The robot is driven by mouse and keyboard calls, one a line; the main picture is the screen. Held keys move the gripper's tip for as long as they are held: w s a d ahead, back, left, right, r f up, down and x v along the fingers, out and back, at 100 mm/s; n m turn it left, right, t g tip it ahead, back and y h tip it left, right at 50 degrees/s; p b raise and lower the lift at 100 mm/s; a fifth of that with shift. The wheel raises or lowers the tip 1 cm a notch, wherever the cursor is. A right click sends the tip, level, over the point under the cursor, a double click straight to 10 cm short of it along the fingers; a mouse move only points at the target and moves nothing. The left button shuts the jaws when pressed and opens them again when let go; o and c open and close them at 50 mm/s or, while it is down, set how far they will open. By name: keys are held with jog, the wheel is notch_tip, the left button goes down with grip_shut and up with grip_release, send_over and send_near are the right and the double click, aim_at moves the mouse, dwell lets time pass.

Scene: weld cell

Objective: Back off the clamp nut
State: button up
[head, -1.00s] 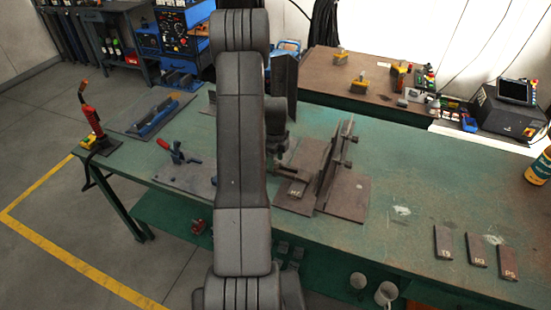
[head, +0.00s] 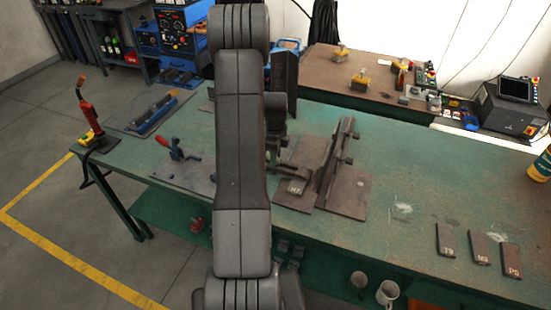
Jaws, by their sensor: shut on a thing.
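A dark steel fixture (head: 334,165) with an upright plate and bolts on its side stands on a brown base plate (head: 348,195) on the green bench. A small plate with a chalk-like mark (head: 296,187) lies at its left. My gripper (head: 282,168) is at the left side of this fixture, low over the base plate, largely hidden behind my own arm. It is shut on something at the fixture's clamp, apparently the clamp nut. The nut itself and the fingertips cannot be made out clearly.
A red-handled toggle clamp (head: 178,150) sits on a plate left of my arm. Three marked steel plates (head: 479,247) lie at the front right of the green bench (head: 420,170). A red torch-like tool (head: 86,112) stands at the left end. The bench's middle right is clear.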

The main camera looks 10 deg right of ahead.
jog(key=n+b, duration=0.3)
jog(key=n, duration=0.2)
jog(key=shift+f+n, duration=0.1)
jog(key=shift+n, duration=0.2)
jog(key=n+b, duration=0.2)
jog(key=n, duration=0.4)
jog(key=shift+b, duration=0.35)
jog(key=n+b, duration=0.1)
jog(key=n, duration=0.4)
jog(key=shift+n, duration=0.4)
jog(key=n+b, duration=0.1)
jog(key=n, duration=0.5)
jog(key=shift+w, duration=0.1)
jog(key=n+b, duration=0.1)
jog(key=n, duration=0.5)
jog(key=shift+n, duration=0.3)
jog(key=n, duration=1.6)
jog(key=shift+n, duration=0.3)
